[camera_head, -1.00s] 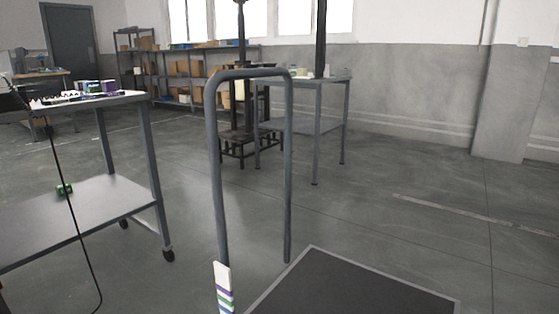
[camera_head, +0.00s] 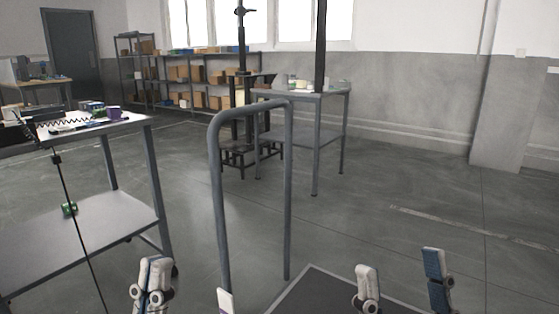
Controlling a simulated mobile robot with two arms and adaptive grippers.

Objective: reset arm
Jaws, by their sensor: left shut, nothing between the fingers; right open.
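My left gripper (camera_head: 151,285) is at the bottom left of the head view. Its fingers are together with nothing between them. My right gripper (camera_head: 402,284) is at the bottom right, its two fingers spread wide apart and empty. One right finger is pale; the other has a blue face. The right gripper shows in front of the dark flat platform (camera_head: 318,283). Both grippers appear apart from the things around them, and their lower parts are cut off by the frame's bottom edge.
A grey tubular handle (camera_head: 217,200) stands between the grippers. A grey cart (camera_head: 120,216) at the left bears small items, with a green object (camera_head: 69,209) on its lower shelf. A table (camera_head: 318,95) and shelves (camera_head: 190,75) stand farther back. The floor at the right is clear.

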